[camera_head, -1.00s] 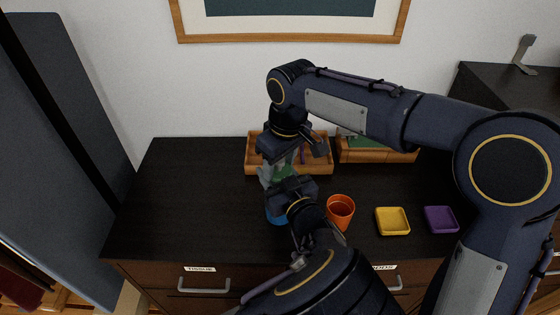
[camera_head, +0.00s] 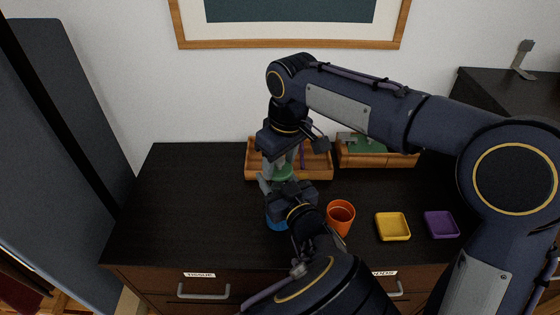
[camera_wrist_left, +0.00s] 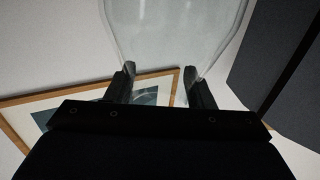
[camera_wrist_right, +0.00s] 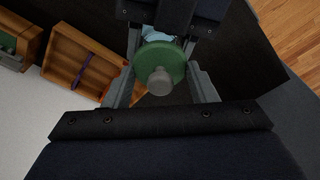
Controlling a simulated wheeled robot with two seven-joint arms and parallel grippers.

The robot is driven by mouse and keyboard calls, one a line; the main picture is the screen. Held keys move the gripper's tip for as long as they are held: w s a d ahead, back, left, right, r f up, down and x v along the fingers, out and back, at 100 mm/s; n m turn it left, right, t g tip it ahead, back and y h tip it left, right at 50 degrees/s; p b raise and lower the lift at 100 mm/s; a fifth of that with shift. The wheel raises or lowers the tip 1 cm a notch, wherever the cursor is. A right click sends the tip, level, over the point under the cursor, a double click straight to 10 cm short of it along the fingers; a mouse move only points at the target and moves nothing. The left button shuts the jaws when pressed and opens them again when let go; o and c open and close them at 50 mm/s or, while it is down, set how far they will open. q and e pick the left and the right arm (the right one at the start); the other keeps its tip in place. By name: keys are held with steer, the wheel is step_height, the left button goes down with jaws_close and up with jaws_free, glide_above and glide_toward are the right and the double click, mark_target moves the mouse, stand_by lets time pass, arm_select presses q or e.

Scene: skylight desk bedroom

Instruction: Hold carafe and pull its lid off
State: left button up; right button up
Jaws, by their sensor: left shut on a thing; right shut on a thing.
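The clear glass carafe (camera_wrist_left: 175,30) stands between the fingers of my left gripper (camera_wrist_left: 160,75), which is shut on it. In the head view my arms hide most of the carafe; my left gripper (camera_head: 276,188) is low over the desk. The lid is a green disc (camera_wrist_right: 152,56) with a grey knob (camera_wrist_right: 160,83). My right gripper (camera_wrist_right: 163,48) is shut on the lid, above the left gripper. The lid also shows in the head view (camera_head: 283,173). I cannot tell whether a gap separates lid and carafe.
A blue item (camera_head: 275,223) is partly hidden below my left gripper. An orange cup (camera_head: 340,217), a yellow dish (camera_head: 393,227) and a purple dish (camera_head: 441,224) stand to the right. A wooden tray (camera_head: 318,172) lies behind. The desk's left side (camera_head: 170,205) is clear.

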steer(key=shift+c, duration=0.2)
steer(key=shift+r, duration=2.05)
arm_select(q)
steer(key=o, duration=1.5)
steer(key=shift+c, duration=0.2)
